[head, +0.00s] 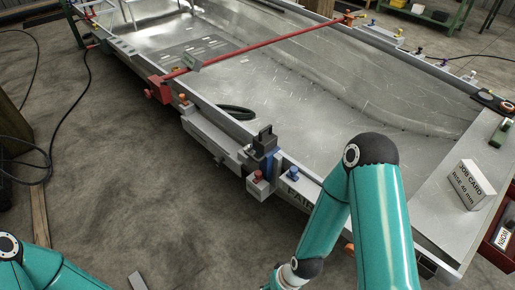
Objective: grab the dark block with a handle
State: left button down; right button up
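The dark block with a handle (264,139) stands upright at the near edge of the metal hull (300,82), near the middle of the head view. Its handle is at the top. It seems to sit on or against a blue and grey fitting on the edge; its underside is hidden. My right arm rises from the bottom and bends down to the right of the block, its wrist low at the bottom edge. My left arm shows only at the bottom left corner. Both grippers are out of the picture, and nothing touches the block.
A red bar (265,48) crosses the hull. A black loop (235,112) lies behind the block. A white job card box (470,184) is at right. Bare floor (150,190) lies left; a cable runs there.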

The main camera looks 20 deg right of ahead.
aim_at(266, 140)
jog(key=z, duration=0.15)
jog(key=i, duration=0.95)
jog(key=u, duration=0.05)
